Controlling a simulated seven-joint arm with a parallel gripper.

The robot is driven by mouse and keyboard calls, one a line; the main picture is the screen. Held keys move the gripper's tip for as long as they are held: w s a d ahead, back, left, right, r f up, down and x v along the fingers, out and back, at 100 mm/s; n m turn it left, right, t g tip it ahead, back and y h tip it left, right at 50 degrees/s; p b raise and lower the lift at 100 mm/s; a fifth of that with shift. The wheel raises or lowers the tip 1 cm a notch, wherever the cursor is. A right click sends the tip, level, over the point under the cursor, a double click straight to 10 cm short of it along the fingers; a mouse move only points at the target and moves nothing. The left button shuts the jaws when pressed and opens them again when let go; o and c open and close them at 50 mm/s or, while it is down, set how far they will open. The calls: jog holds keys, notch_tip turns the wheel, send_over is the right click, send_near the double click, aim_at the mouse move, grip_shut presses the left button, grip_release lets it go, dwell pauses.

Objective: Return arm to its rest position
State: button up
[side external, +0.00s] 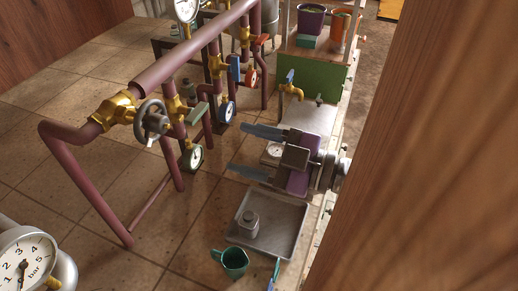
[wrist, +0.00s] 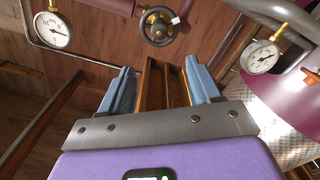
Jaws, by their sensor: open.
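My gripper (side external: 252,152) has two blue fingers and a purple body. In the side external view it points left, above the floor and the bench side, with its fingers spread apart. In the wrist view the gripper (wrist: 160,84) is also open, with nothing held between the fingers. Beyond the fingers there is a brown wooden frame or box (wrist: 152,85). The rest of my arm is mostly out of view.
Maroon pipes (side external: 195,50) with brass valves, gauges and a grey handwheel (side external: 152,122) stand left of the gripper. A grey tray (side external: 291,212) holds a small metal container (side external: 249,224). A green cup (side external: 234,262) is at the front. A wooden panel (side external: 440,170) blocks the right side.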

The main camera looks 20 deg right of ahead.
jog(key=shift+v, duration=0.8)
jog(key=shift+w+d, duration=0.1)
jog(key=s+d+f+g+h, duration=0.1)
jog(key=s+d+g+h, duration=0.3)
jog(key=d, duration=0.7)
jog(key=s+d+f+m+g+h, duration=0.1)
jog(key=s+d+g+h, duration=0.3)
jog(key=s+d, duration=0.3)
jog(key=s+d+f+m+g+h, duration=0.1)
jog(key=s+d+g+h, duration=0.3)
jog(key=d, duration=1)
jog(key=shift+s+d+g, duration=0.3)
jog(key=shift+s+d, duration=0.1)
jog(key=shift+s, duration=0.6)
